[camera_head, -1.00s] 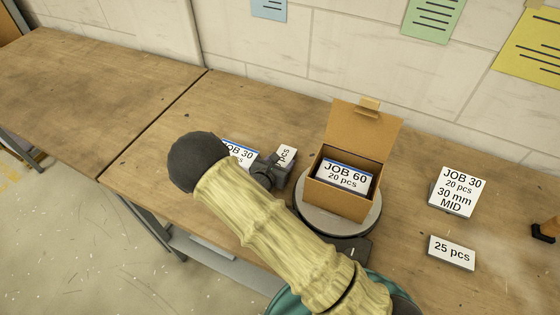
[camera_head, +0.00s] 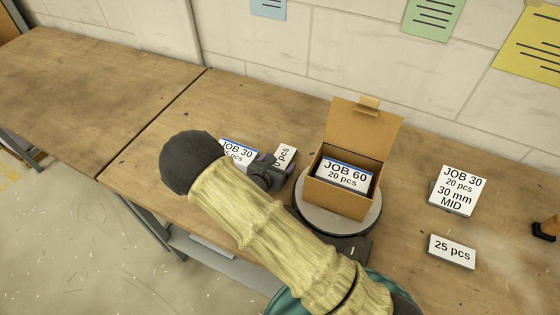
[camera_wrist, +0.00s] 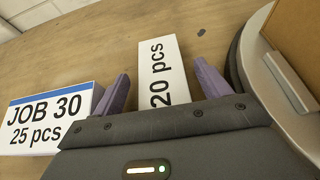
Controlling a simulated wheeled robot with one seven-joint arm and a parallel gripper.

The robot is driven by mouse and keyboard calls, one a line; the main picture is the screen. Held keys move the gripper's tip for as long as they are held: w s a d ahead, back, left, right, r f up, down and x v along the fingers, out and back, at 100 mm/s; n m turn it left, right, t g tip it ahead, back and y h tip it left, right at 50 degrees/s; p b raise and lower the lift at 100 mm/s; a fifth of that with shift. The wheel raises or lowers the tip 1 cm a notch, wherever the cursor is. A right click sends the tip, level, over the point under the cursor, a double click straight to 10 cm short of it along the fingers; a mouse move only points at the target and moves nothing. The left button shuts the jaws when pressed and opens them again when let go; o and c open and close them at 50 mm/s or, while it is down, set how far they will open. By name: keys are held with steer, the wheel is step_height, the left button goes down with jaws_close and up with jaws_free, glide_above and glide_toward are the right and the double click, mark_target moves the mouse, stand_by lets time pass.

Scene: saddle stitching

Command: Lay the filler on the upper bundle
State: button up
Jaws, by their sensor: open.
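A small white block marked "20 pcs" (camera_wrist: 162,75) lies on the bench; it also shows in the head view (camera_head: 285,156), partly behind my gripper. My gripper (camera_wrist: 163,82) is open, with one purple finger on each side of this block's near end. The head view shows the gripper (camera_head: 273,167) low over the bench. Another plain block, marked "25 pcs" (camera_head: 451,252), lies at the right. No label says "filler".
A "JOB 30 25 pcs" bundle (camera_wrist: 45,120) lies just left of the gripper. The box stands on a round grey plate (camera_head: 312,219) close to its right. The left bench (camera_head: 90,90) is clear.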

steer(key=b+v, duration=0.1)
steer(key=v, duration=0.9)
